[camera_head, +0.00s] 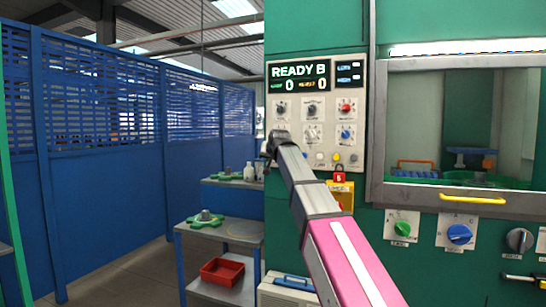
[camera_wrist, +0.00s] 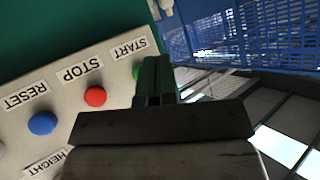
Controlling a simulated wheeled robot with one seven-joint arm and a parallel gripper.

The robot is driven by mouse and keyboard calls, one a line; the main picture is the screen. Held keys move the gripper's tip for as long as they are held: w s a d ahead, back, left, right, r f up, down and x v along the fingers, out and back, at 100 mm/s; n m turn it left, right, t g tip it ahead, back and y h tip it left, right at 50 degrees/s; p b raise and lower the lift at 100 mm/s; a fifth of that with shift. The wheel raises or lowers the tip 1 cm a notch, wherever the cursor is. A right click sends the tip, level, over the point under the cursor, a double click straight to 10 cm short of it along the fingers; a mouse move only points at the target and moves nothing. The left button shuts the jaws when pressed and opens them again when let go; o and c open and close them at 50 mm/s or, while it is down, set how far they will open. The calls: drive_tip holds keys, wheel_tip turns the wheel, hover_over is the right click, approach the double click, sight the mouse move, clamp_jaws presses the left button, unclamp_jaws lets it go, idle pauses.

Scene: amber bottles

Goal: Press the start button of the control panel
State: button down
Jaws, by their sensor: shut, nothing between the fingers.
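The control panel (camera_head: 315,110) is a pale plate on the green wall, with a READY B display. In the wrist view its lower-left part shows upside down. The green start button (camera_wrist: 136,72) sits below its START label, partly covered by my gripper (camera_wrist: 156,62). A red STOP button (camera_wrist: 95,97) and a blue RESET button (camera_wrist: 42,123) lie in the same row. My gripper's fingers are shut and empty, close in front of the start button; I cannot tell whether they touch it. In the head view my gripper (camera_head: 270,148) is at the panel's lower left edge.
A red padlock (camera_head: 339,173) hangs below the panel. A window with a yellow handle (camera_head: 472,199) is to the right, with green and blue knobs under it. A grey table with a red bin (camera_head: 222,271) stands left. Blue partitions (camera_head: 100,190) line the left side.

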drive_tip(key=shift+w+d, duration=0.25)
drive_tip(key=shift+w, duration=0.4)
drive_tip(key=shift+w+d, duration=0.2)
drive_tip(key=shift+w, duration=0.4)
idle(1.1)
drive_tip(key=shift+w+d, duration=0.15)
drive_tip(key=shift+w, duration=0.25)
drive_tip(key=shift+w+d, duration=0.15)
drive_tip(key=shift+w, duration=0.25)
idle(0.8)
drive_tip(key=shift+s, duration=0.1)
drive_tip(key=shift+s+a, duration=0.3)
drive_tip(key=shift+s, duration=0.4)
drive_tip(key=shift+s, duration=0.1)
drive_tip(key=s, duration=0.1)
drive_tip(key=s+a, duration=0.1)
drive_tip(key=s, duration=0.2)
drive_tip(key=shift+s+a, duration=0.3)
drive_tip(key=shift+a, duration=0.05)
